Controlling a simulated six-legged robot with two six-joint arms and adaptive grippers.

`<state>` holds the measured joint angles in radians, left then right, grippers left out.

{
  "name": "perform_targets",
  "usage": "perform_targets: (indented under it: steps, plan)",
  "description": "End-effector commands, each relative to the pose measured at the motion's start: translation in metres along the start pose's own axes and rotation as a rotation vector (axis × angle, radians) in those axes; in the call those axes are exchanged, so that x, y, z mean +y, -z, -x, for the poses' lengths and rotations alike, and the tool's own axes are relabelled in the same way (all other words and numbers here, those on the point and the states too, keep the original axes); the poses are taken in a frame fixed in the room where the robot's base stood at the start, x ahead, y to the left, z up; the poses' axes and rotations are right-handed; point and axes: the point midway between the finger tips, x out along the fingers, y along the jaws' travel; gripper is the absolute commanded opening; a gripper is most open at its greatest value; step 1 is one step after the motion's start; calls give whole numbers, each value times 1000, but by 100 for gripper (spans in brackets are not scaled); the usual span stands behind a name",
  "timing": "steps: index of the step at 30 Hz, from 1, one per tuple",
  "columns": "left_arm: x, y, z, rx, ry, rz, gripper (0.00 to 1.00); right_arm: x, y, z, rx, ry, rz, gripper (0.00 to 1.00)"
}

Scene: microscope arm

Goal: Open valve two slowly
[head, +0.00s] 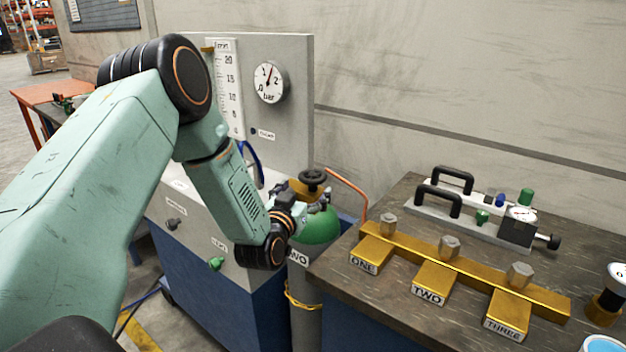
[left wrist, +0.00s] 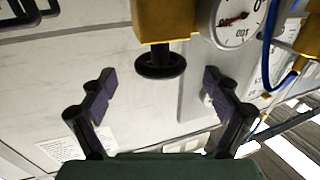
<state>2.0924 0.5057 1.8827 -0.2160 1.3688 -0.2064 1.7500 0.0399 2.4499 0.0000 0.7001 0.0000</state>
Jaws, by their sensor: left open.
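A gas cylinder (head: 322,226) with a green shoulder stands beside the bench, its label partly hidden and ending in "WO". On top is a brass valve (head: 303,190) with a black handwheel (head: 313,176). In the left wrist view the black handwheel (left wrist: 160,66) hangs below the brass valve body (left wrist: 165,20). My left gripper (head: 303,193) is at the cylinder valve, partly hidden by its own wrist. Its fingers (left wrist: 160,80) are open, one on each side of the handwheel, with visible gaps. My right gripper is not in view.
A brass manifold (head: 460,272) labelled ONE, TWO, THREE lies on the dark bench (head: 335,270). A panel gauge (head: 269,82) and flow scale (head: 226,88) stand behind my arm. A dial gauge (left wrist: 236,18) and blue hose (left wrist: 272,70) are close beside the valve. An orange tube (head: 350,185) curves behind it.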

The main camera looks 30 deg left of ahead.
Motion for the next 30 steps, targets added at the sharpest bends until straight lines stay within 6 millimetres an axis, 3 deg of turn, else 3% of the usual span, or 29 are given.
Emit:
perform_targets:
  steps: [6,12,24,30]
  plan:
    - [0,0,-34,2,0,-2,89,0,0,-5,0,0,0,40]
    - [0,0,-52,0,2,0,89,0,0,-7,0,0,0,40]
    - [0,0,-58,-1,2,1,88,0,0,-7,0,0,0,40]
    - [0,0,-58,-1,2,1,71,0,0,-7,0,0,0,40]
